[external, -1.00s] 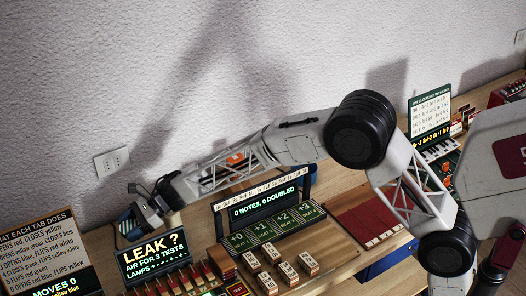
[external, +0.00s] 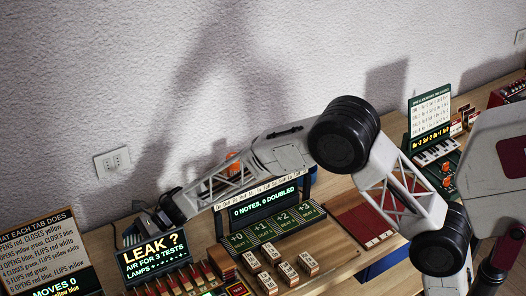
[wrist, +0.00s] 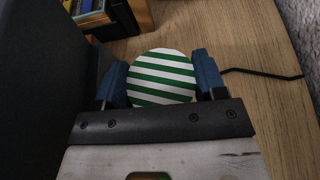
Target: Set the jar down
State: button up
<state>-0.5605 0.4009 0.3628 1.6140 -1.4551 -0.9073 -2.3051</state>
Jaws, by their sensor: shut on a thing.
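The jar (wrist: 163,72) shows in the wrist view as a round lid with green and white stripes. My gripper (wrist: 161,82) is shut on it, with one blue finger pad on each side. Under the lid, the jar's body is hidden, and I cannot tell whether its base touches the wooden desk (wrist: 255,110). In the external view my gripper (external: 142,228) is low behind the "LEAK ?" display, which hides the jar.
The "LEAK ?" display (external: 155,257) stands just in front of my gripper. A dark panel (wrist: 40,80) is close on the left in the wrist view. A black cable (wrist: 262,73) lies to the right. A box with colored items (wrist: 100,15) is at the top left.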

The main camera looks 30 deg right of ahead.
jog(key=shift+f, duration=1.55)
jog(key=shift+f, duration=0.15)
jog(key=o, duration=1.3)
jog(key=shift+r, duration=0.2)
jog(key=shift+v, duration=0.9)
jog(key=r, duration=0.3)
jog(key=d+r, duration=0.1)
jog(key=r, duration=0.2)
jog(key=shift+r, duration=0.7)
